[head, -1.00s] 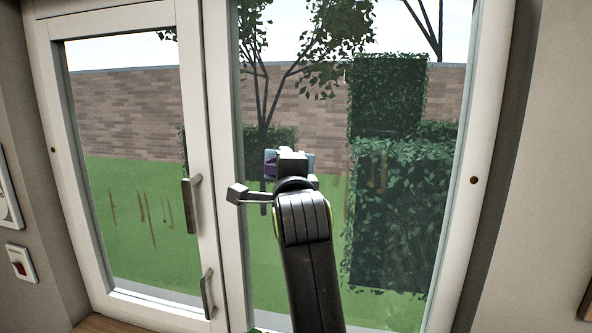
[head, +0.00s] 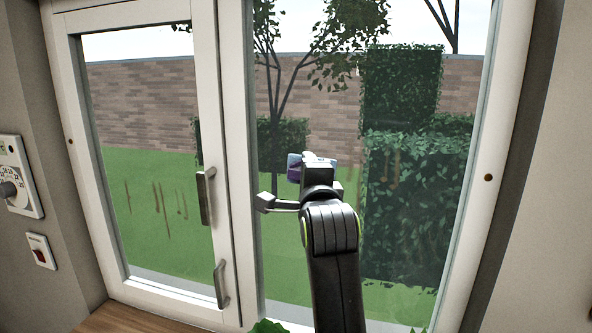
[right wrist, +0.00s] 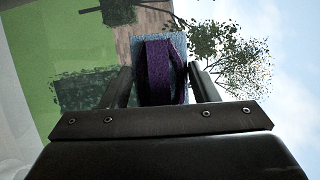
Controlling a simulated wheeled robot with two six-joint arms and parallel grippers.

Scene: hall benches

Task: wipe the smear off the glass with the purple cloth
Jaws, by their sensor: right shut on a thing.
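The purple cloth (right wrist: 155,72) is pinched between the fingers of my right gripper (right wrist: 163,85), with a paler blue patch behind it. In the head view the cloth (head: 295,167) shows at the tip of the right gripper (head: 312,168), before the right-hand glass pane (head: 330,240). I cannot tell whether it touches the glass. A brown smear (head: 391,169) shows on this pane to the right of the gripper. More brown streaks (head: 157,210) mark the left pane (head: 115,175). My left gripper is out of view.
White window frames surround both panes, with a post (head: 233,150) between them. Two metal handles (head: 204,196) stick out left of the gripper. A dial panel (head: 14,185) and red switch (head: 40,252) are on the left wall. A wooden ledge (head: 130,318) lies below.

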